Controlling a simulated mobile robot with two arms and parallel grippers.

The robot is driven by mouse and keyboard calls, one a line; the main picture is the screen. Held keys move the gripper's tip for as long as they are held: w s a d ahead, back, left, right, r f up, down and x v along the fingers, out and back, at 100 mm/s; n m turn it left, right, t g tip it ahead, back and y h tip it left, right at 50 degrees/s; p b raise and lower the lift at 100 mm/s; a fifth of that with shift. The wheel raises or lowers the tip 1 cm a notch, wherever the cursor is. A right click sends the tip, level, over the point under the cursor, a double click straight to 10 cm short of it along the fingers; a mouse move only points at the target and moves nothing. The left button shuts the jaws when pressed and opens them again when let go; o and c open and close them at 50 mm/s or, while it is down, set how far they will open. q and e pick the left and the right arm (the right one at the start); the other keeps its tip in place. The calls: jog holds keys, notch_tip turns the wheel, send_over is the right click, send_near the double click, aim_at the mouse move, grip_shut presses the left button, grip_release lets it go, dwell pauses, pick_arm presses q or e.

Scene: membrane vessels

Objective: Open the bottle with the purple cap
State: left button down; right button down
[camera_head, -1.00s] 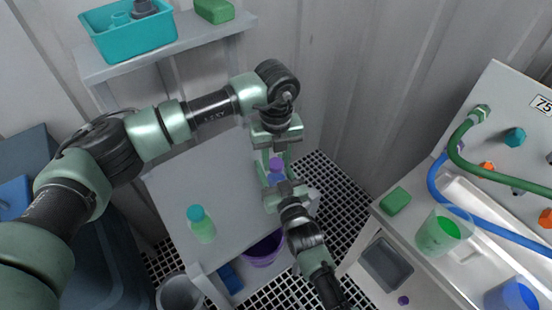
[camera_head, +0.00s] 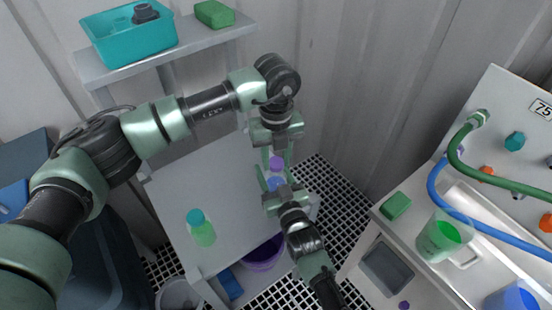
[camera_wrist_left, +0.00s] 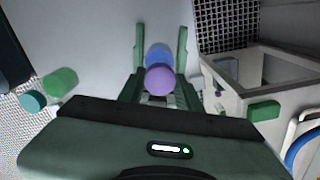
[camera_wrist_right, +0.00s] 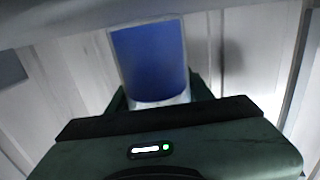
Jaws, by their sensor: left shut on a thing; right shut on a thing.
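The bottle with the purple cap is held between my two grippers. Its purple cap (camera_head: 276,163) is at the top; its blue body (camera_head: 275,182) is below. My left gripper (camera_head: 277,155) comes from above, shut with its fingers on either side of the cap. The left wrist view shows the cap (camera_wrist_left: 160,80) in front of the blue body. My right gripper (camera_head: 275,186) comes from the near side, shut on the body, which fills the middle of the right wrist view (camera_wrist_right: 150,60). I cannot tell whether the cap is loose.
A purple bucket (camera_head: 263,254) is below. On the right are a green sponge (camera_head: 396,206), a green-filled mug (camera_head: 440,238) and hoses. A teal tray (camera_head: 130,40) sits on the shelf behind.

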aim_at(276, 162)
pick_arm(q)
jog(key=shift+r, duration=2)
pick_arm(e)
jog(key=c, duration=0.5)
grip_release()
